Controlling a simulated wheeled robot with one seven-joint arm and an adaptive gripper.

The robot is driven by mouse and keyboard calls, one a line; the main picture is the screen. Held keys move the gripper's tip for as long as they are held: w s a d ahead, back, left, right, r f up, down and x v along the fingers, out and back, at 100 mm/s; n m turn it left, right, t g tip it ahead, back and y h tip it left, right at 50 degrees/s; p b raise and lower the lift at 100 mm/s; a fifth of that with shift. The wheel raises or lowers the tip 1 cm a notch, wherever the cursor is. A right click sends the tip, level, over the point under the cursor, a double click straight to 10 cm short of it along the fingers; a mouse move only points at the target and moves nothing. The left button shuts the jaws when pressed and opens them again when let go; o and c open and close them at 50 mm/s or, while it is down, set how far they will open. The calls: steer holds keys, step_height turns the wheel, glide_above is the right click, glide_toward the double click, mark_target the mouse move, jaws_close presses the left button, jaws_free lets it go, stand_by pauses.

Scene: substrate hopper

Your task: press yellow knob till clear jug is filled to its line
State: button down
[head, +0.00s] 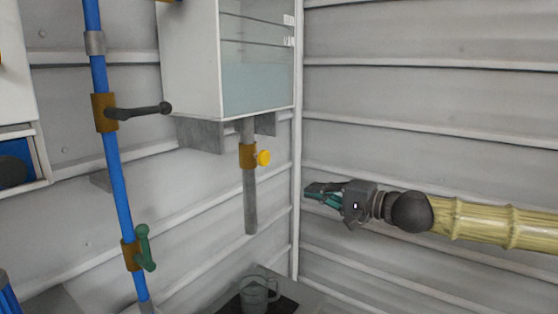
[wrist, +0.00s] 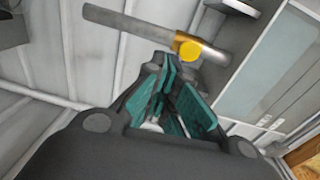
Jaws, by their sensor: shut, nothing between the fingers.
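The yellow knob (head: 263,158) sits on the right side of a brass valve body (head: 247,156) on a grey spout below a wall-mounted hopper. It also shows in the wrist view (wrist: 189,50), just beyond my fingertips. My gripper (head: 312,192) is shut and empty, to the right of the knob and a little lower in the head view, apart from it. In the wrist view its teal fingers (wrist: 175,88) point toward the knob. The clear jug (head: 258,294) stands under the spout at the bottom of the head view. Its fill line and contents are too small to tell.
The hopper (head: 258,88) has a clear front with pale blue content in its lower part. A blue pipe (head: 113,170) with a dark lever (head: 140,111) and a green lever (head: 144,248) stands at left. The jug rests on a dark mat (head: 284,305). Space between gripper and knob looks clear.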

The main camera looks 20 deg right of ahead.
mark_target(264, 158)
steer(key=shift+t+y, duration=0.4)
steer(key=shift+t, duration=0.1)
steer(key=r, duration=0.1)
steer(key=d+r, duration=0.1)
steer(key=r, duration=0.2)
steer(key=shift+s+d+r, duration=0.25)
steer(key=shift+s+d, duration=0.1)
steer(key=shift+w, duration=0.1)
steer(key=x, duration=1.3)
steer(key=shift+w+a+b, duration=0.25)
steer(key=shift+a+b, duration=0.05)
steer(key=shift+b, duration=0.1)
stand_by(0.5)
stand_by(0.4)
